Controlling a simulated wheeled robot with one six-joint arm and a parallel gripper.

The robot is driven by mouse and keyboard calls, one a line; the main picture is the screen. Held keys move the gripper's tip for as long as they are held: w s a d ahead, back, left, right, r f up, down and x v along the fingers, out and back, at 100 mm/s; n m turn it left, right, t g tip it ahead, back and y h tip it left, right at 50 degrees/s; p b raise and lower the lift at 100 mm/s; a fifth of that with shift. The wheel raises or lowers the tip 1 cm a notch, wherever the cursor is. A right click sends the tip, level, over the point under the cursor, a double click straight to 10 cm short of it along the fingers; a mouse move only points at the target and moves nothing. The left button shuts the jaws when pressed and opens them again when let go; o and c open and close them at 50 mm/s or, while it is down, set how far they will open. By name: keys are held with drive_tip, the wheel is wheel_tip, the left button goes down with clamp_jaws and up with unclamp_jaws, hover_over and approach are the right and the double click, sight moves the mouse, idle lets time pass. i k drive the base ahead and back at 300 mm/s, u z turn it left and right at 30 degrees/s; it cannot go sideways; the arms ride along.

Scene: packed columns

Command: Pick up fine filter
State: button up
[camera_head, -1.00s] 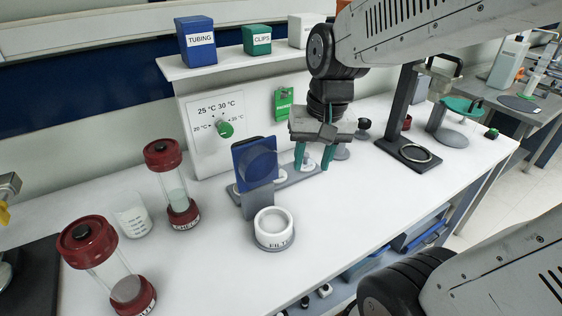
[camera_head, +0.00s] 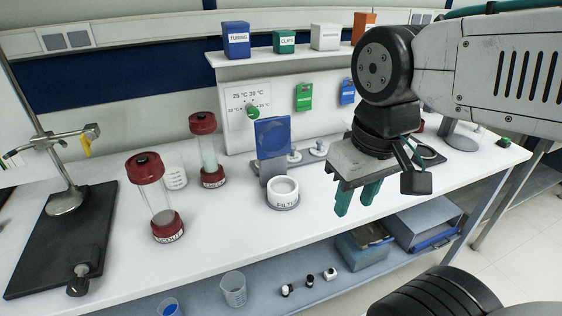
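A round white cup-like ring (camera_head: 283,193) with a label that starts "FILT" sits on the bench, its open top facing up. A blue panel (camera_head: 272,138) stands upright on a grey stand (camera_head: 273,170) just behind it. No label reading "fine filter" is legible, so I cannot tell which piece it is. My gripper (camera_head: 357,197) is to the right of the white ring, near the bench's front edge. Its two teal fingers point down, apart, with nothing visible between them.
Red-capped glass columns (camera_head: 154,197) (camera_head: 207,150) and a small beaker (camera_head: 175,178) stand left of the ring. A clamp stand (camera_head: 65,203) is at far left. Labelled boxes (camera_head: 236,40) line the back shelf. Bare bench lies in front of the ring.

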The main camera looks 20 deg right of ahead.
sight(294, 157)
drive_tip(key=u, duration=1.25)
drive_tip(key=k, duration=0.5)
drive_tip(key=z, duration=1.35)
drive_tip(key=i, duration=0.5)
drive_tip(key=z, duration=0.05)
